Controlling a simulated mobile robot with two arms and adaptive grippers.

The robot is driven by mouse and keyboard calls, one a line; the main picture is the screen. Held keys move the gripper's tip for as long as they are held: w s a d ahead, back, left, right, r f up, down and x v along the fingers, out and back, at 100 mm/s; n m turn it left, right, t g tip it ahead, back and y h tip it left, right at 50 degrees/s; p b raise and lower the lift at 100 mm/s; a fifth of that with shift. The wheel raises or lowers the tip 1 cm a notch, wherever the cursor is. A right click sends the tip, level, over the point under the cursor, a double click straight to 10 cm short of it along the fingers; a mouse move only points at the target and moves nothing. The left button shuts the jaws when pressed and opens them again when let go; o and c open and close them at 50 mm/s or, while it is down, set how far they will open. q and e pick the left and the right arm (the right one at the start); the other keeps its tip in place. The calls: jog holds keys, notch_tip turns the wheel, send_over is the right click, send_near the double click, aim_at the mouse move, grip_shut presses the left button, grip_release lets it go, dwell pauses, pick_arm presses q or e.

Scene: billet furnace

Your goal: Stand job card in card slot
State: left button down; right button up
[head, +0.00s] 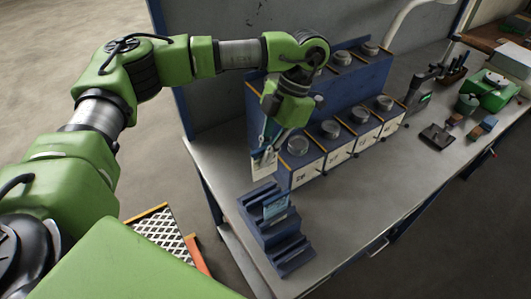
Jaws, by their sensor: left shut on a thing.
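My left gripper (266,152) hangs down above the bench, behind the blue stepped rack (290,250) in the picture. It is shut on a thin, pale, flat piece that looks like the job card (262,168); the fingers hide part of it. The card is roughly upright and apart from the rack. The rack has several slot-like steps, and a light-blue card (275,207) stands in one of the rear ones. I cannot tell which step is the card slot. My right gripper is out of view.
Farther right are a dark plate (437,136), small blocks and a green device (490,92). The grey bench top (365,190) is clear in front of the bins.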

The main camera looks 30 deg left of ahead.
aim_at(264, 171)
pick_arm(q)
jog(key=shift+s+f+b, duration=0.15)
jog(key=shift+f+b, duration=0.65)
jog(key=shift+f, duration=0.55)
jog(key=shift+s+f+b, duration=0.15)
jog(key=shift+f+b, duration=0.6)
jog(key=shift+f, duration=0.6)
jog(key=shift+f+b, duration=1.45)
jog(key=shift+f, duration=0.4)
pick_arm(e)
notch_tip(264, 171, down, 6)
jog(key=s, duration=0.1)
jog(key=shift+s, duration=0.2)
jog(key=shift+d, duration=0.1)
pick_arm(q)
jog(key=c, duration=2.2)
grip_release()
jog(key=shift+o, duration=0.2)
